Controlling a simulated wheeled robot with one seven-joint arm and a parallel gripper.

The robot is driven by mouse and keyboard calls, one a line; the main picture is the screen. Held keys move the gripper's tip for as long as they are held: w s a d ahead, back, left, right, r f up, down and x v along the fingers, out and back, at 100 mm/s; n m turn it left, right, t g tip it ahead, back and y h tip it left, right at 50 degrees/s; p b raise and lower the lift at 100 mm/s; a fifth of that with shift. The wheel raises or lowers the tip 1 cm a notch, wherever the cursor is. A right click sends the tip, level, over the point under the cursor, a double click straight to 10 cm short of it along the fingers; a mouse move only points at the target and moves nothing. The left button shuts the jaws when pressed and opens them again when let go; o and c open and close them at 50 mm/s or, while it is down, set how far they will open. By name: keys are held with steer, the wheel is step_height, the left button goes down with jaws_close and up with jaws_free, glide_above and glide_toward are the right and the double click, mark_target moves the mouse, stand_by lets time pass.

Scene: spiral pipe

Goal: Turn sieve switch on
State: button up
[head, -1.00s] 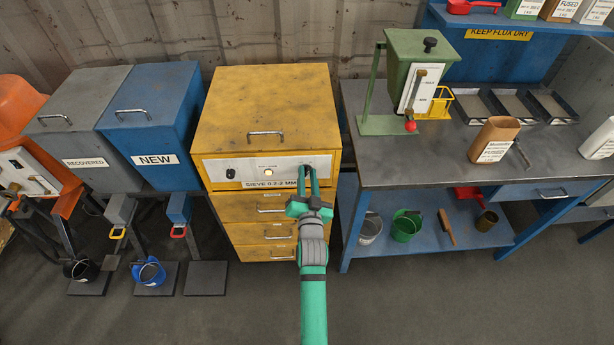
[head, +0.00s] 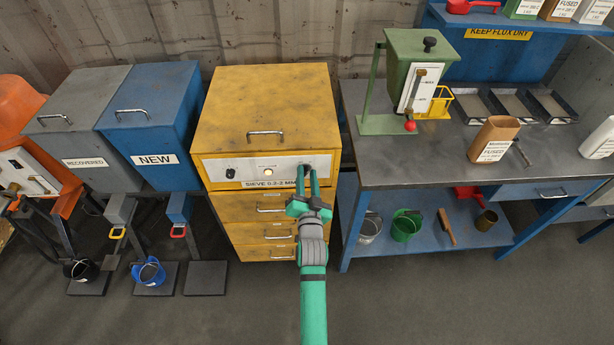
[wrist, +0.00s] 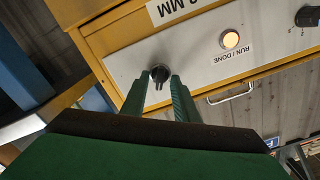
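The sieve (head: 262,115) is a yellow cabinet with a white front panel labelled SIEVE 0.2-2 MM. A dark rotary knob (wrist: 160,73) sits on the panel, seen upside down in the wrist view. My green gripper (head: 308,172) is at the panel's right end; its two fingers (wrist: 160,80) are apart, one on each side of this knob. Any contact is hard to make out. A round lamp marked RUN / DONE (wrist: 230,40) glows warm white. A second dark knob (head: 231,171) is at the panel's left end. The first knob is partly hidden in the head view.
A workbench (head: 440,160) stands close on the right, with a green hopper (head: 406,62) on it. A blue NEW bin (head: 152,120) and a grey RECOVERED bin (head: 75,130) stand on the left. Drawers (head: 265,209) with handles are below the panel. The floor in front is clear.

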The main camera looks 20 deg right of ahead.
steer(key=v, duration=1.1)
stand_by(0.5)
steer(key=s+a+f+n+g+y, duration=0.1)
steer(key=s+a+f+n, duration=0.15)
steer(key=s+a, duration=0.45)
steer(key=s+a+f+n+y, duration=0.2)
steer(key=s+a+n, duration=0.1)
steer(key=s, duration=0.8)
steer(key=s+a+r+n+y, duration=0.1)
steer(key=s+a+r+n, duration=0.1)
steer(key=s, duration=0.6)
steer(key=s+a+r+n+g+y, duration=0.1)
steer(key=s+a+r+n, duration=0.1)
steer(key=s, duration=0.6)
steer(key=a+r, duration=0.1)
steer(key=a, duration=0.1)
steer(key=shift+s+a, duration=0.4)
